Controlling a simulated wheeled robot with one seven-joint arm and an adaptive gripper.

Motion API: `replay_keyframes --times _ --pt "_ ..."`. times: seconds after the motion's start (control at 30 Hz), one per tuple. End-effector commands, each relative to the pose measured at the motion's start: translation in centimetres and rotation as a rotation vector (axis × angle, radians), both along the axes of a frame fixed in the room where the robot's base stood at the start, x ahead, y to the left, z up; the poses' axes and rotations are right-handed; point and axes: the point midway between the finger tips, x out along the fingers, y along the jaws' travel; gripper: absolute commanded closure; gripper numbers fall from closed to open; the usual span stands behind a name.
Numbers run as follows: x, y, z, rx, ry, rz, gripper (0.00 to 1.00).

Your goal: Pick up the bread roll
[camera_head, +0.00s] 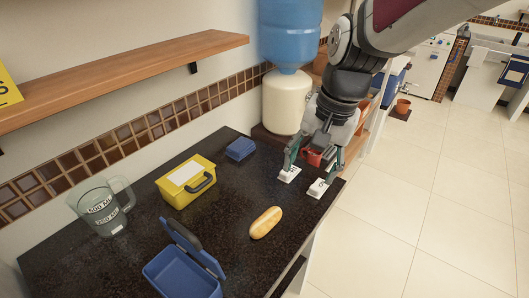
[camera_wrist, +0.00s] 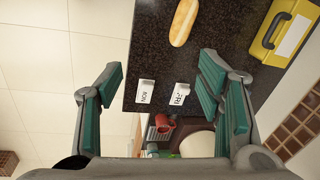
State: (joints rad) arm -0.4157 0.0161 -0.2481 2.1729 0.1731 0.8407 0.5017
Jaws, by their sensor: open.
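The bread roll (camera_head: 265,222) is golden and elongated. It lies on the dark speckled counter (camera_head: 235,262), near the counter's right edge. It also shows at the top of the wrist view (camera_wrist: 184,21). My gripper (camera_head: 305,180) is open and empty, above the far right end of the counter and beyond the roll. In the wrist view, its teal-padded fingers are wide apart, with the roll above and between them in the picture. Nothing hides the roll.
Two small white labelled blocks (camera_wrist: 146,91) (camera_wrist: 182,95) lie near the gripper. A yellow box (camera_head: 187,180), an open blue container (camera_head: 184,270), a glass jug (camera_head: 101,210) and a small blue box (camera_head: 240,148) stand on the counter. A wooden shelf (camera_head: 120,76) overhangs the left.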

Motion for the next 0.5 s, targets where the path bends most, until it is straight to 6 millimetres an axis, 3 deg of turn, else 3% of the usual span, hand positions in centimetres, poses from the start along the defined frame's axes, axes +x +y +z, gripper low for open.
replay_keyframes --times 0.2,0.5 --pt "2.1 4.4 -3.7 -0.052 0.088 -0.14 0.4" --pt "3.2 7.7 -8.0 -0.121 0.114 -0.26 0.4"
